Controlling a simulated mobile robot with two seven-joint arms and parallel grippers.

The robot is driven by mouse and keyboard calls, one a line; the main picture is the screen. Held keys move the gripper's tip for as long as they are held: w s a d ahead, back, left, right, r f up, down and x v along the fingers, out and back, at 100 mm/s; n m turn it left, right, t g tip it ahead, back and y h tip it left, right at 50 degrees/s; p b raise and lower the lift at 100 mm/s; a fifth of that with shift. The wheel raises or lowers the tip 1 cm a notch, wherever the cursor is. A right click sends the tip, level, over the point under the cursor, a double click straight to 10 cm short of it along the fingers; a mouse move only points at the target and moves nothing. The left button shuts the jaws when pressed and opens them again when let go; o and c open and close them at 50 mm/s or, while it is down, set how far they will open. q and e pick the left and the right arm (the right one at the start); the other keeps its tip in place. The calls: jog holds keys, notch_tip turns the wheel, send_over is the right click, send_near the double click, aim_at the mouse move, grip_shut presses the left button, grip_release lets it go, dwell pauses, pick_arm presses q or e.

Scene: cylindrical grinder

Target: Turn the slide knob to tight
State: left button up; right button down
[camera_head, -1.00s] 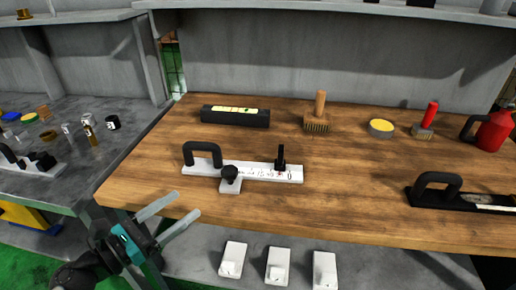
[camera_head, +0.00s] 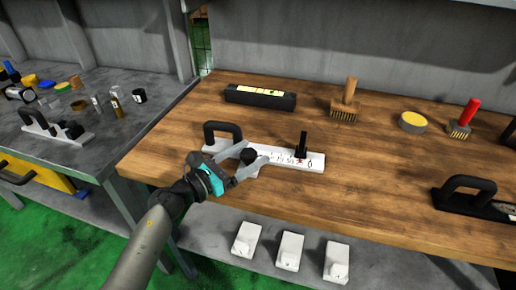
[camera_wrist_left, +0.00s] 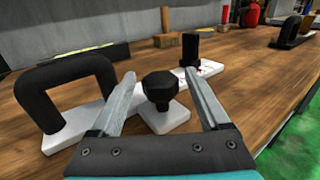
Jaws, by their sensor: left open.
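The slide knob is a black lobed knob (camera_head: 249,156) on the front tab of a white slide plate (camera_head: 315,162) marked with a printed scale. The plate lies on the wooden table and has a black loop handle (camera_head: 222,134) at its left and a black upright post (camera_head: 301,145) towards its right. My left gripper (camera_head: 251,163) is open, with its fingers at either side of the knob. In the left wrist view the knob (camera_wrist_left: 161,88) stands between the two spread fingers, with a gap at each side. My right gripper is not in view.
A long black box (camera_head: 260,97), a wooden brush (camera_head: 345,100), a yellow-topped tin (camera_head: 412,122) and a red-handled brush (camera_head: 464,118) stand at the back. Another black-handled tool (camera_head: 470,192) lies at the right. White blocks (camera_head: 290,251) sit on the shelf below.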

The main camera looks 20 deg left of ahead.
aim_at(255, 151)
pick_arm(q)
jog(key=shift+x, duration=1.6)
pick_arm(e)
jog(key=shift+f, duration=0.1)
